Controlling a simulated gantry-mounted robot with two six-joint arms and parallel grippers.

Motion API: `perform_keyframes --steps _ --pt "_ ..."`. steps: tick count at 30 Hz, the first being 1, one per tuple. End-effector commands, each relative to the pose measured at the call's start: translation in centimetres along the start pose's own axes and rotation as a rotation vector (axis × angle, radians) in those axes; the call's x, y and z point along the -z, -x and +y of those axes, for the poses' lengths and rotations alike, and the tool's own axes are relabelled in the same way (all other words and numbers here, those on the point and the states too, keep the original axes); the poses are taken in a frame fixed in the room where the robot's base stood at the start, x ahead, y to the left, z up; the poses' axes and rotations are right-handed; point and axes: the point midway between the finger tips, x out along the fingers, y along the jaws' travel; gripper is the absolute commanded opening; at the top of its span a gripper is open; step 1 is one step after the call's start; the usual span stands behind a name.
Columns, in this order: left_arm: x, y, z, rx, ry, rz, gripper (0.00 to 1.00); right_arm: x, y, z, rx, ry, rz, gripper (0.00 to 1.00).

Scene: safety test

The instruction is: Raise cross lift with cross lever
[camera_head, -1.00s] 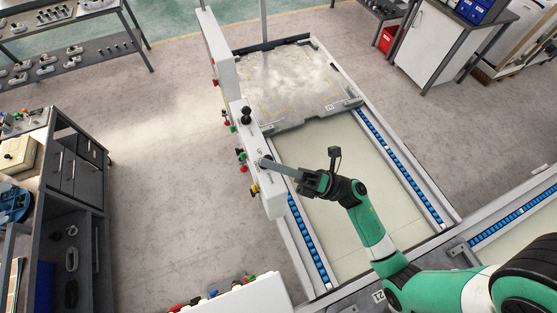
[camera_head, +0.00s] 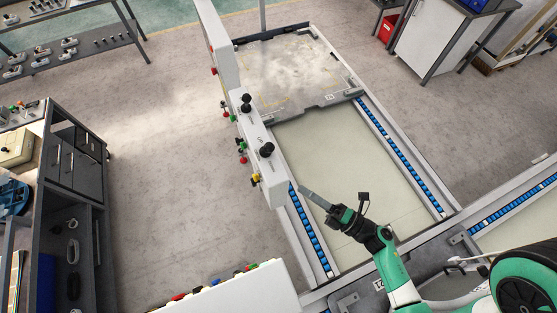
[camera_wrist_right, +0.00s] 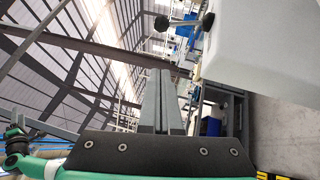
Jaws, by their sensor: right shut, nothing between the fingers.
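A long white control box (camera_head: 254,132) carries two black-knobbed levers on its top, a nearer one (camera_head: 266,149) and a farther one (camera_head: 246,103). I cannot tell by label which is the cross lever. A grey lift platform (camera_head: 297,76) lies at the far end of the railed bay. My right gripper (camera_head: 302,188) is shut and empty, to the lower right of the nearer lever and apart from it. In the right wrist view its fingers (camera_wrist_right: 164,78) are together, with black lever knobs (camera_wrist_right: 185,23) beyond on a white box (camera_wrist_right: 265,45). My left gripper is not in view.
Blue roller rails (camera_head: 400,156) flank the pale, empty bay floor (camera_head: 345,160). Coloured buttons (camera_head: 242,152) line the control box's left side. Another white box (camera_head: 230,295) with buttons stands at the front. A dark workbench (camera_head: 75,170) is at the left.

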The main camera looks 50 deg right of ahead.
Motion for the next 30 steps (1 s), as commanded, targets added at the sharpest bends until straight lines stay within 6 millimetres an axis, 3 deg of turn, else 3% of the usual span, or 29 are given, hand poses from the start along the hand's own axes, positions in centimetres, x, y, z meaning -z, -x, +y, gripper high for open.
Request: perform_keyframes --steps 13,15,21,30 --pt "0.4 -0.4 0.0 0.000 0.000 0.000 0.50 0.2 -9.1 0.2 -0.003 -0.002 0.006 0.00" --pt "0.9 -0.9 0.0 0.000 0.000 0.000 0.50 -1.2 -9.9 0.4 0.000 0.000 -0.003 0.00" --pt "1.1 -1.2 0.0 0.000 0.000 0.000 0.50 -2.6 -11.2 0.1 0.001 -0.001 -0.001 0.00" --pt "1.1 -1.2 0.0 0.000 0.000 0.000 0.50 -2.7 -11.4 0.0 0.002 -0.002 0.001 0.00"
